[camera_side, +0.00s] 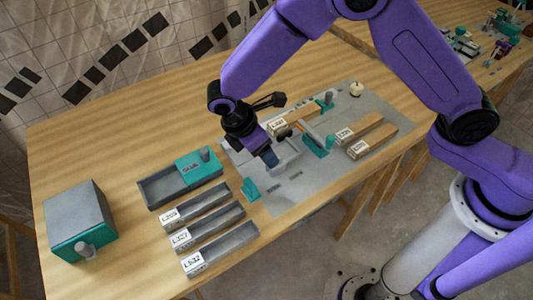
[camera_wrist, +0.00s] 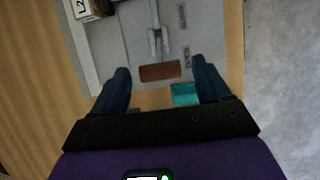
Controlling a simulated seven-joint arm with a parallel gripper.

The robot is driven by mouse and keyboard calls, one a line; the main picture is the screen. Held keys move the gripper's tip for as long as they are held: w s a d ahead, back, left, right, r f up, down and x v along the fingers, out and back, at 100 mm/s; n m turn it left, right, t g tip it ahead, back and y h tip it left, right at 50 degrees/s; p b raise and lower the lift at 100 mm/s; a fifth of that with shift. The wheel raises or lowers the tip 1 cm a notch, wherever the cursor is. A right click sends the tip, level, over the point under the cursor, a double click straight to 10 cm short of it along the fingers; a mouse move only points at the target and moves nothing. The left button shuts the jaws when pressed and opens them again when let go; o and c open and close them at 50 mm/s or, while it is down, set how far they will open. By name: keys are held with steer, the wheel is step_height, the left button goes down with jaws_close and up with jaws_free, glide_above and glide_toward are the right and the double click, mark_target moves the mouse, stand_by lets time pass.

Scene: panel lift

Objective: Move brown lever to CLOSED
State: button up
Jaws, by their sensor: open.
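The brown lever handle (camera_wrist: 160,71) shows in the wrist view as a short bar across the end of a grey metal arm (camera_wrist: 155,42). It lies on the grey panel (camera_wrist: 120,45). My gripper (camera_wrist: 161,78) is open, with one dark blue finger on each side of the handle and a gap to both. I cannot tell whether the fingers are level with the handle. In the side view my gripper (camera_side: 270,159) points down over the panel (camera_side: 325,175) and hides the handle. Two small dark label plates (camera_wrist: 183,15) sit right of the lever, too small to read.
A teal block (camera_wrist: 185,94) is close to the right finger. In the side view, labelled grey trays (camera_side: 220,230), an open box with a teal lid (camera_side: 160,190) and a grey-teal box (camera_side: 80,222) stand left of the panel. Wooden labelled blocks (camera_side: 370,138) lie on its right.

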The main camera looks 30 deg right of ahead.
steer(key=shift+x, duration=2.15)
steer(key=c, duration=1.4)
